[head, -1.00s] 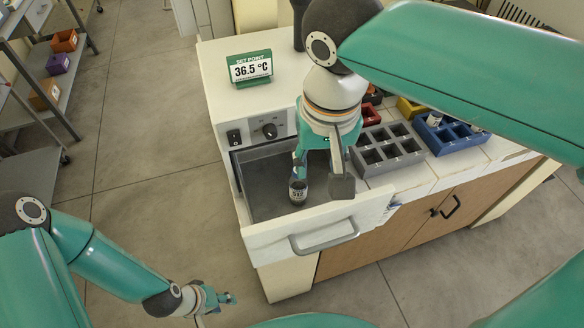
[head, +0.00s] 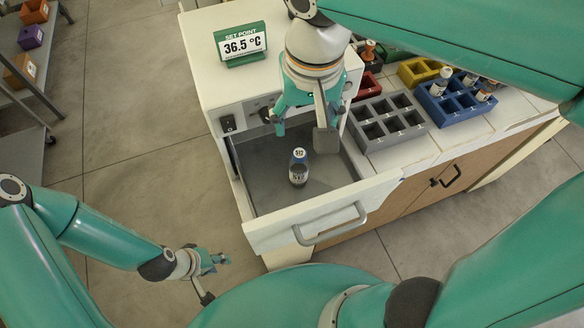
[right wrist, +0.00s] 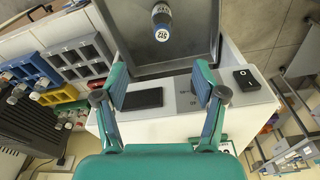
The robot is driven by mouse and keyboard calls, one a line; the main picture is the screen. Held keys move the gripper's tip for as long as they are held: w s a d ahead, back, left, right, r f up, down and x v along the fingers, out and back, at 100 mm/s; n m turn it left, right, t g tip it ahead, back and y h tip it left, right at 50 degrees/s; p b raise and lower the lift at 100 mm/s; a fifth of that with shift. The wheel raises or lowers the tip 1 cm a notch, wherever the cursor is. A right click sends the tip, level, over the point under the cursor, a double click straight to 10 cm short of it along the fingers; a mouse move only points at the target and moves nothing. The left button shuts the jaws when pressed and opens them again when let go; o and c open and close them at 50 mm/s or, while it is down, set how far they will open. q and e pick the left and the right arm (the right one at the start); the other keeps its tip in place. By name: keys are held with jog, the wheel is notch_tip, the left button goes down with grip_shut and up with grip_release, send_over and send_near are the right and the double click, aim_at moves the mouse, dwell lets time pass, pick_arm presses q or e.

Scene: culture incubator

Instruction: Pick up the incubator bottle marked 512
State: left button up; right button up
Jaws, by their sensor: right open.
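The bottle marked 512 (head: 298,174) stands upright on the floor of the pulled-out incubator drawer (head: 262,190). It has dark contents, a blue band and a white cap. The right wrist view shows the bottle (right wrist: 161,20) near the top edge, its cap reading 512. My right gripper (head: 306,122) is open and empty above the back of the drawer, apart from the bottle. In the right wrist view, its fingers (right wrist: 160,80) are spread with the bottle beyond their tips. My left gripper (head: 217,261) is low at left, away from the drawer; its jaw gap is unclear.
A set-point sign (head: 241,44) reading 36.5 °C stands on the incubator. A grey rack (head: 390,123) is beside the drawer, with a blue rack (head: 455,105) holding bottles to its right. The drawer front (head: 320,212) and walls surround the bottle.

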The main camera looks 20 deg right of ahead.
aim_at(299, 153)
jog(key=f, duration=0.7)
jog(key=w+f, duration=0.1)
jog(key=f, duration=0.2)
jog(key=shift+d+f, duration=0.1)
jog(key=shift+f, duration=0.05)
jog(key=shift+w+f+p, duration=0.15)
jog(key=shift+w+f, duration=0.05)
jog(key=shift+f, duration=0.7)
jog(key=shift+w+f+p, duration=0.15)
jog(key=shift+f+p, duration=0.05)
jog(key=shift+f, duration=0.7)
jog(key=shift+w+f+p, duration=0.15)
jog(key=shift+w+f, duration=0.05)
jog(key=shift+f, duration=0.7)
grip_shut()
jog(key=shift+r, duration=0.15)
